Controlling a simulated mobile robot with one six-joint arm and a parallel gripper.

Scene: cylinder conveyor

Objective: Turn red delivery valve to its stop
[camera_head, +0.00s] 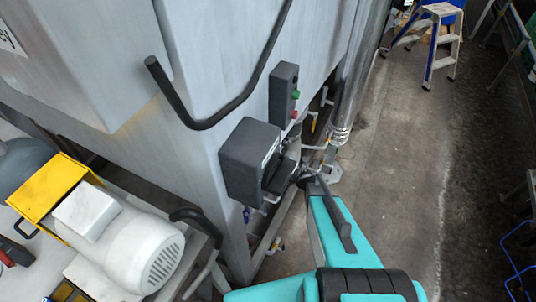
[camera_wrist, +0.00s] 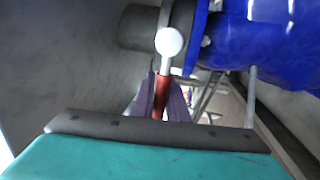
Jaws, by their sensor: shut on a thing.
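The red delivery valve shows in the wrist view as a red lever (camera_wrist: 160,104) with a pale rod and a white ball knob (camera_wrist: 169,41) at its upper end. My gripper (camera_wrist: 163,80) has its two dark fingers on either side of the red lever and is shut on it. The knob sticks out above the fingertips. A dark grey pipe fitting (camera_wrist: 139,27) lies behind the knob. In the head view my gripper (camera_head: 306,177) is at the far end of my teal arm, beside the grey machine's lower edge, and the lever cannot be made out there.
A blue body (camera_wrist: 262,42) fills the upper right of the wrist view. In the head view, a dark box (camera_head: 247,158) and a button box (camera_head: 284,92) are on the grey machine wall. A white motor (camera_head: 130,240) stands lower left.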

